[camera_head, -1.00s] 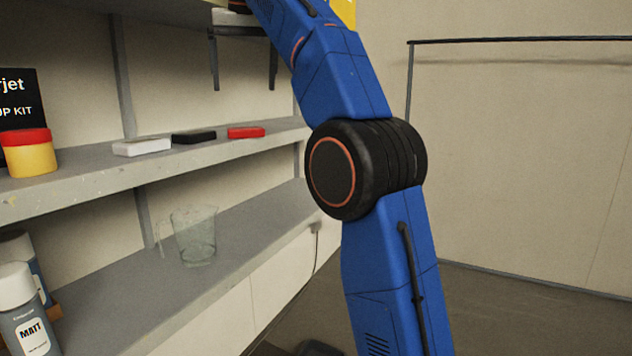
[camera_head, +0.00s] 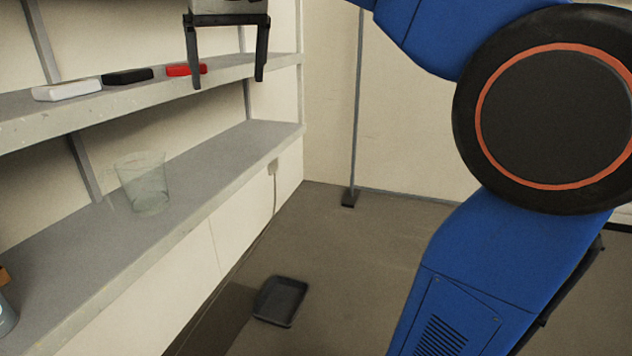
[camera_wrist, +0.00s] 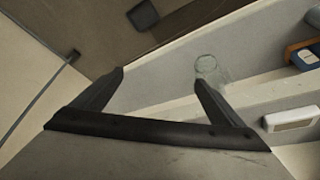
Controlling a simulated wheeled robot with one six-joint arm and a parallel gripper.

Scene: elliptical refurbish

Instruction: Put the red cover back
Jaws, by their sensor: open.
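A small flat red piece (camera_head: 183,70), which may be the red cover, lies on the upper shelf at the right end of a row. My gripper (camera_head: 228,82) is open and empty, pointing down. In the head view its left finger overlaps the right part of the red piece; I cannot tell the distance between them. In the wrist view my open gripper (camera_wrist: 159,76) has nothing between its fingers, and the red piece is not visible there.
A black piece (camera_head: 128,76) and a white piece (camera_head: 66,89) lie left of the red one. A clear jug (camera_head: 143,183) stands on the lower shelf (camera_head: 215,165). A dark tray (camera_head: 279,301) lies on the floor. The shelf right of the jug is clear.

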